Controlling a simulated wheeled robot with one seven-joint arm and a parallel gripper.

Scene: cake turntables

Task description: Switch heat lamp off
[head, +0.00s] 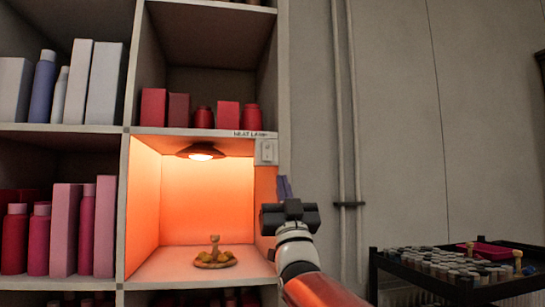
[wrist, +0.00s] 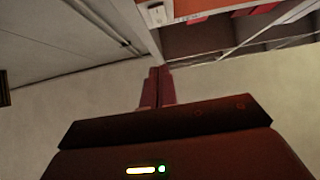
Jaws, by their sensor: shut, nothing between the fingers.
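The heat lamp (head: 201,152) hangs from the top of a shelf compartment in the head view. It is lit and fills the compartment with orange light. A small pale switch (head: 266,151) is on the shelf's right upright, under the "HEAT LAMP" label (head: 249,134). The switch also shows at the top of the wrist view (wrist: 157,14). My gripper (head: 283,180) is shut and empty, a little below and right of the switch in the head view. In the wrist view my gripper's fingers (wrist: 160,72) point toward the switch's side, with a visible gap in the picture.
Boxes and bottles fill neighbouring compartments. Wall pipes (head: 347,150) run vertically right of the shelf. A dark cart (head: 405,270) with many small jars stands at the lower right.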

